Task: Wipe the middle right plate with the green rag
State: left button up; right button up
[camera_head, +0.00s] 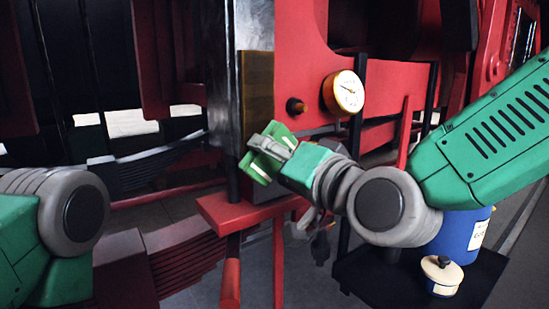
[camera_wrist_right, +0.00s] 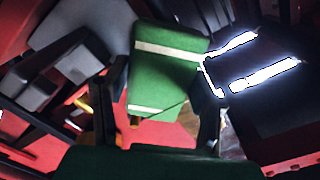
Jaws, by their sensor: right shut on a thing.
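The green rag (camera_head: 259,168), with pale stripes, is in my right gripper (camera_head: 270,150) in the head view. It also shows between the dark fingers in the right wrist view (camera_wrist_right: 168,62). My right gripper is shut on it, just below a brownish, dirty-looking plate (camera_head: 258,90) on the red machine. I cannot tell whether the rag touches the machine. Which plate is the middle right one is not clear from these views. My left arm shows at the left edge, but its gripper is out of view.
A round gauge (camera_head: 344,92) and a dark knob (camera_head: 296,105) stick out right of the brownish plate. A red ledge (camera_head: 225,212) lies below the rag. A blue container (camera_head: 462,235) and a cream lidded pot (camera_head: 442,272) stand on a black stand at lower right.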

aim_at(274, 131)
jog(key=shift+w+a, duration=0.25)
jog(key=shift+w, duration=0.15)
jog(key=shift+s+r+p, duration=0.1)
jog(key=shift+r+p, duration=1.4)
jog(key=shift+r, duration=0.55)
jog(key=shift+r+p, duration=1.45)
jog(key=shift+r, duration=0.5)
jog(key=shift+w+r+p, duration=0.2)
jog(key=shift+r+p, duration=1.45)
jog(key=shift+r, duration=0.8)
jog(key=shift+r+p, duration=1.05)
jog(key=shift+r, duration=0.5)
jog(key=shift+s+f+b, duration=0.1)
jog(key=shift+f+b, duration=0.6)
jog(key=shift+f, duration=0.15)
jog(key=shift+f+b, duration=1.2)
jog(key=shift+f, duration=0.3)
